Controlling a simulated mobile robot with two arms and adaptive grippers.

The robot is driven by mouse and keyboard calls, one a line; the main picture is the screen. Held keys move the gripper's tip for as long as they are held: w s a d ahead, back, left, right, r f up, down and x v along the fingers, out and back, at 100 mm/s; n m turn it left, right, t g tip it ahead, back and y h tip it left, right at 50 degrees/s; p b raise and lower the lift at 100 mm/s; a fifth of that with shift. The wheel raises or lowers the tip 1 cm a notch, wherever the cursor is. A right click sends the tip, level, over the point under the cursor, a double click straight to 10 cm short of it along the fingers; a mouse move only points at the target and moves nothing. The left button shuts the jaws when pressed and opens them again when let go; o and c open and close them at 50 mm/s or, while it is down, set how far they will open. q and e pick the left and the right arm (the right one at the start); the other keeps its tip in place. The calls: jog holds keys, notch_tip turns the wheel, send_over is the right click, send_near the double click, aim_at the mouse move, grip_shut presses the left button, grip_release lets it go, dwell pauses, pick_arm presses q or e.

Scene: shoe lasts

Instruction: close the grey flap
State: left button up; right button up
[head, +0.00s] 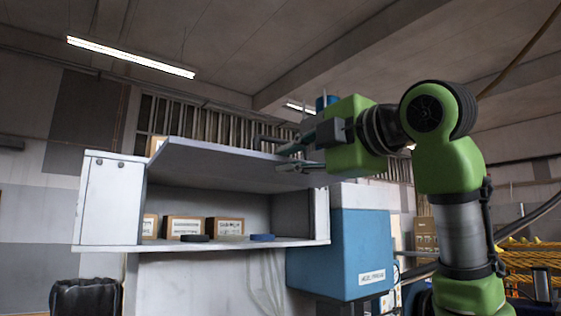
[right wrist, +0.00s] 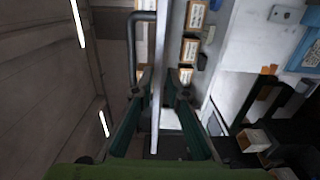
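The grey flap (head: 205,164) is the raised front panel of a wall cabinet (head: 110,205). It stands out from the top, tilted, and the space below it is open. A dark bar handle (head: 268,139) sticks up at its right end. My right gripper (head: 290,160) is at the flap's right edge, one finger above and one below. In the right wrist view the flap (right wrist: 159,50) shows edge-on between the fingers of my right gripper (right wrist: 160,90), with narrow gaps beside it; the handle (right wrist: 143,16) lies left of it. My left gripper is not in view.
A blue box (head: 345,252) hangs at the lower right of the cabinet, below my right forearm. The space in front of the opening looks clear.

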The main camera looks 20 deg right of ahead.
jog(key=v, duration=0.8)
jog(key=shift+s+d, duration=0.25)
jog(key=shift+s, duration=0.1)
jog(key=shift+r, duration=0.1)
